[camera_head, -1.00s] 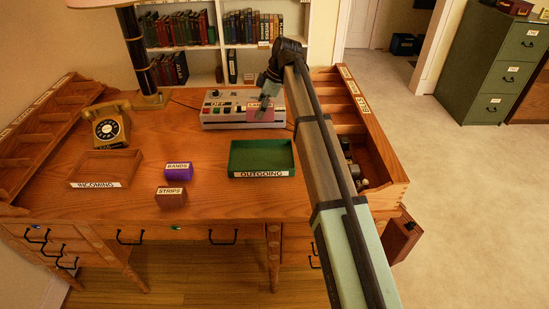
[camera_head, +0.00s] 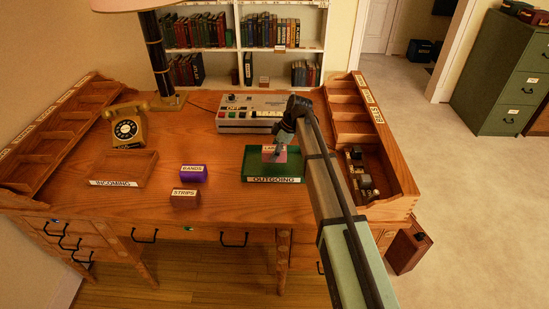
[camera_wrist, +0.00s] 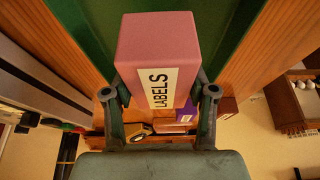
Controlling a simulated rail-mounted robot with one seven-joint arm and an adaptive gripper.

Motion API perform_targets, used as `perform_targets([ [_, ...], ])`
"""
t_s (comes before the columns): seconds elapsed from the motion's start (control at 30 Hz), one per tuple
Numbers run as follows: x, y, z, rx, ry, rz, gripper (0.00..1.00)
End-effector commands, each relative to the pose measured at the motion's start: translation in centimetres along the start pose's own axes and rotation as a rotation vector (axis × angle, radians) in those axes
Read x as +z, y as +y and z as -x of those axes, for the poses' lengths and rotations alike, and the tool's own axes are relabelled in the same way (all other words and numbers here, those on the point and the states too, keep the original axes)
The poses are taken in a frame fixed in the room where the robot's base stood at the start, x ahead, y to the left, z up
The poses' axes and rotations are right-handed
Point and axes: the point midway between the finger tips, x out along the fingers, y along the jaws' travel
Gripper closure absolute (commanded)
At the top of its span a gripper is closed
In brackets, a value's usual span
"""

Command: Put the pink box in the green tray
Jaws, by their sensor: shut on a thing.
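The pink box (camera_head: 267,154), labelled LABELS, is in my gripper (camera_head: 276,149). In the wrist view the pink box (camera_wrist: 158,45) sits between the two fingers of my gripper (camera_wrist: 160,100), which are shut on its sides. The green tray (camera_head: 256,174), labelled OUTGOING, lies on the desk in front of the grey machine. The box shows over the tray's area, toward its back. I cannot tell whether it touches the tray floor. In the wrist view the green tray (camera_wrist: 232,45) shows behind the box.
A purple box (camera_head: 193,174) and a brown box (camera_head: 184,198) stand left of the tray. The INCOMING tray (camera_head: 125,170), a telephone (camera_head: 128,127) and a lamp (camera_head: 155,55) are farther left. The grey machine (camera_head: 248,112) stands behind. Wooden compartments (camera_head: 352,120) line the right.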

Motion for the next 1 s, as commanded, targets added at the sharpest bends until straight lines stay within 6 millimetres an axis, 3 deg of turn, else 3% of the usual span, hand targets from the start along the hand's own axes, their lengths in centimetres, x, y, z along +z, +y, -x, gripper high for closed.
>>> perform_targets([
  [0.3, 1.4, 0.0, -3.4, -0.001, 0.0, 0.0, 0.82],
  [0.7, 1.6, 0.0, -3.9, 0.0, 0.0, 0.0, 0.82],
  [0.73, 1.6, 0.0, -3.8, 0.0, 0.0, 0.0, 0.33],
  [0.77, 1.6, 0.0, -3.8, 0.0, 0.0, 0.0, 0.22],
  [0.8, 1.6, 0.0, -3.8, 0.0, 0.0, 0.0, 0.18],
  [1.0, 1.6, 0.0, -3.8, 0.0, 0.0, 0.0, 0.18],
])
